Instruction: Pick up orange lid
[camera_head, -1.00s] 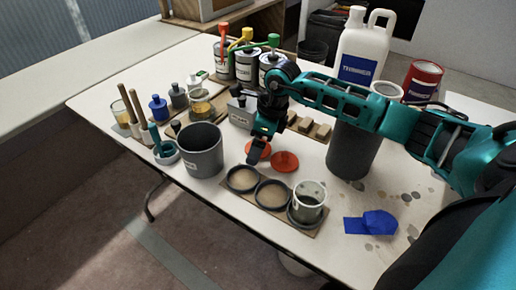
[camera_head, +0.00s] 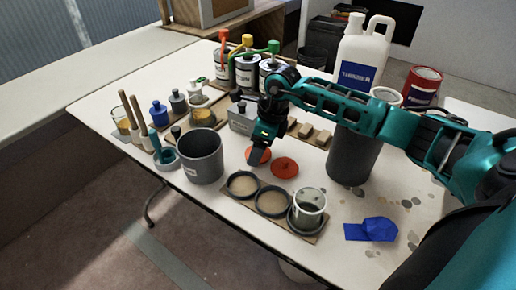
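Two orange lids lie on the white table near its middle. The right orange lid (camera_head: 285,167) is in full view and lies flat. The left orange lid (camera_head: 264,157) is partly hidden by my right gripper (camera_head: 257,155). That gripper points down at the left lid, and its fingertips appear at or just above it. I cannot tell whether the fingers touch the lid or how far apart they are. My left gripper is not in view.
A wooden holder with round dark rings and a metal cup (camera_head: 308,208) stands in front of the lids. A grey bucket (camera_head: 203,158) is left, a dark cylinder (camera_head: 352,155) right. A blue cloth (camera_head: 372,229) lies front right. Paint cans stand behind.

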